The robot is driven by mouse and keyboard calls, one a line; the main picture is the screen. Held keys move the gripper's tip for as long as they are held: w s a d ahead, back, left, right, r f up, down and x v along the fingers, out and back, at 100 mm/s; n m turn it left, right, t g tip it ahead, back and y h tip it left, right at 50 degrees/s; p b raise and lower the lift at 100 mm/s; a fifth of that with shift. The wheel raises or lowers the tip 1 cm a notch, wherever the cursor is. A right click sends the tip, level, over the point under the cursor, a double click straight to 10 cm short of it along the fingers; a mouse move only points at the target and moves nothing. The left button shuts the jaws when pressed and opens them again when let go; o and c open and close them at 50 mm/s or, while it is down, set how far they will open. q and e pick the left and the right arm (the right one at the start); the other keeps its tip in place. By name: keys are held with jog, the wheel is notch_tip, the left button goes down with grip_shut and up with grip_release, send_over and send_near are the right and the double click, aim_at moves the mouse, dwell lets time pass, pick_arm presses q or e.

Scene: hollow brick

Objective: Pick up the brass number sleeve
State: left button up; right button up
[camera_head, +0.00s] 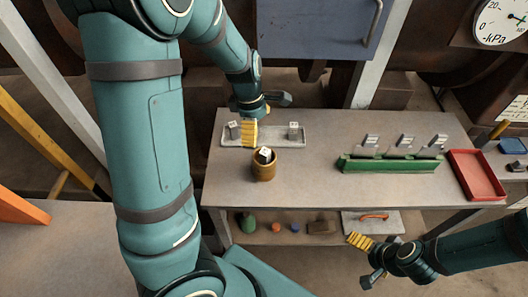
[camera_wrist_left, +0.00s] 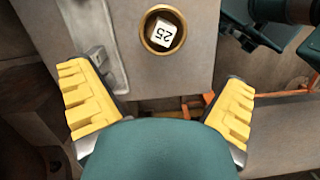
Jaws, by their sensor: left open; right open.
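The brass number sleeve (camera_head: 263,173) stands upright on the grey workbench, with a white numbered block (camera_head: 264,155) in its top. In the left wrist view the sleeve's round rim (camera_wrist_left: 145,36) surrounds the block face, which reads 25 (camera_wrist_left: 166,32). My left gripper (camera_head: 262,118) is open and empty, behind the sleeve in the head view and apart from it. In the left wrist view its yellow fingers (camera_wrist_left: 162,95) are spread wide, with the sleeve above the gap between them. My right gripper (camera_head: 364,260) is open and empty at the lower right, in front of the bench.
A shallow grey tray (camera_head: 270,132) with small blocks lies behind the sleeve. A green rack (camera_head: 388,165) with upright pieces and a red tray (camera_head: 475,174) stand to the right. The lower shelf (camera_head: 265,238) holds several small objects. Bench space between sleeve and rack is clear.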

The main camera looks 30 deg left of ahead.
aim_at(265, 160)
pick_arm(q)
jog(key=f+b, duration=0.1)
jog(key=f, duration=0.4)
jog(key=d+f+b, duration=0.1)
jog(key=f, duration=0.2)
jog(key=shift+w+b, duration=0.25)
jog(key=shift+b, duration=0.1)
jog(key=shift+d+f+b, duration=0.25)
jog(key=shift+f+b, duration=0.05)
jog(key=shift+f, duration=0.65)
jog(key=shift+d+f+b, duration=0.2)
jog(key=shift+f+b, duration=0.1)
jog(key=shift+f, duration=0.6)
jog(key=shift+d+f+b, duration=0.25)
jog(key=shift+f+b, duration=0.05)
jog(key=shift+f, duration=0.65)
jog(key=shift+s, duration=0.1)
jog(key=c, duration=1.1)
jog(key=shift+r, duration=0.1)
jog(key=shift+c, duration=0.2)
